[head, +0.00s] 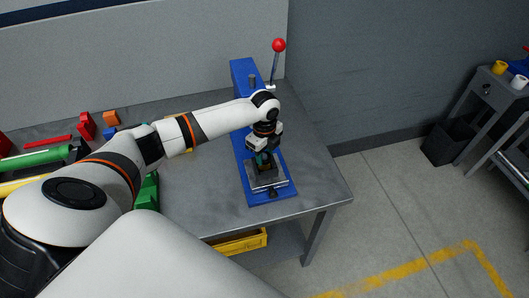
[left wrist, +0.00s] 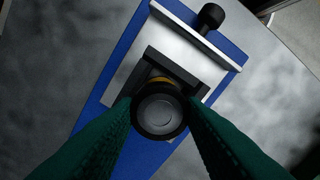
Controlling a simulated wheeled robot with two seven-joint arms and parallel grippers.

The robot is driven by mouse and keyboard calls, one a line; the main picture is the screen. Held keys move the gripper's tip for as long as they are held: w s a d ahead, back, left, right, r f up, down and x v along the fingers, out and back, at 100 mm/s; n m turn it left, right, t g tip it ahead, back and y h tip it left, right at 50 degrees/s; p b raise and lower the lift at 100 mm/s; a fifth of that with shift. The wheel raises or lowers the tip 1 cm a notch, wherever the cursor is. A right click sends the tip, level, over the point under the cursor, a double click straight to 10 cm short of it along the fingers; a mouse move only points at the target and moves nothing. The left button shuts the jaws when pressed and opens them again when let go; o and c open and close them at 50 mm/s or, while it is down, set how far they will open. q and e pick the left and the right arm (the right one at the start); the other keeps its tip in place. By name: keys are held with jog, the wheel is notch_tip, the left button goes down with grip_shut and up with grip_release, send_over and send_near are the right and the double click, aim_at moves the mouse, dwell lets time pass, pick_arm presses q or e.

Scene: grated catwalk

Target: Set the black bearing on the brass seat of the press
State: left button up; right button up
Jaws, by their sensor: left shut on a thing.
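My left gripper (head: 262,160) is over the bed of the blue press (head: 249,188) at the right end of the bench. In the left wrist view, its green fingers (left wrist: 160,115) are shut on the black bearing (left wrist: 158,110), a dark round piece with a grey face. A sliver of the brass seat (left wrist: 172,75) shows just past the bearing's upper edge, inside a dark square block (left wrist: 150,55). The bearing covers most of the seat. I cannot tell whether the bearing touches it. My right gripper is not in view.
The press has a red-knobbed lever (head: 279,45) standing up behind my arm. Red, green and orange pieces (head: 87,124) lie on the bench's left. A yellow bin (head: 238,243) is under the bench. Bare bench top (head: 313,180) lies right of the press.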

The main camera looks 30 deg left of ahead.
pick_arm(q)
jog(key=shift+f, duration=0.1)
jog(key=shift+f+b, duration=0.75)
jog(key=shift+f, duration=0.4)
jog(key=o, duration=1.5)
jog(key=shift+r, duration=0.2)
notch_tip(320, 180, up, 5)
jog(key=p, duration=0.5)
jog(key=shift+r+p, duration=0.1)
jog(key=shift+p, duration=0.2)
jog(key=shift+r+p, duration=0.35)
jog(key=shift+r, duration=0.95)
